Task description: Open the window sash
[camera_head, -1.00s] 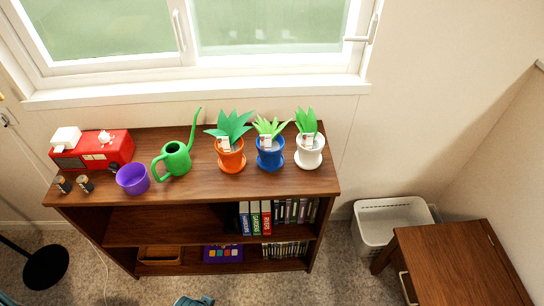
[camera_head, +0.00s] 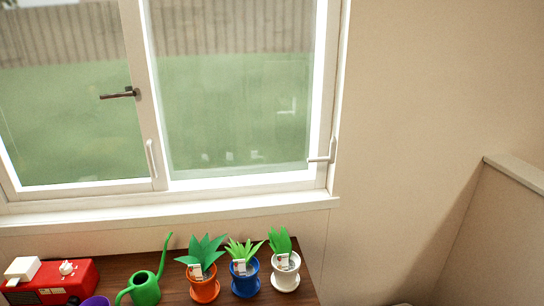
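The window fills the upper left and middle of the head view. Its right sash (camera_head: 232,180) is a white frame around a large pane, and its left pane (camera_head: 70,130) sits beside it. A white upright pull handle (camera_head: 151,158) is on the middle stile. A dark lever handle (camera_head: 118,94) shows higher up near that stile. A white angled handle (camera_head: 328,154) is at the lower right edge of the frame. I cannot tell whether the sash is fully shut. Neither of my grippers is in view.
Below the sill (camera_head: 170,211) stands a brown shelf (camera_head: 170,256). On it are a red toaster-like box (camera_head: 55,284), a green watering can (camera_head: 146,288) and potted plants in orange (camera_head: 204,289), blue (camera_head: 245,281) and white (camera_head: 286,275) pots. The wall at right is bare.

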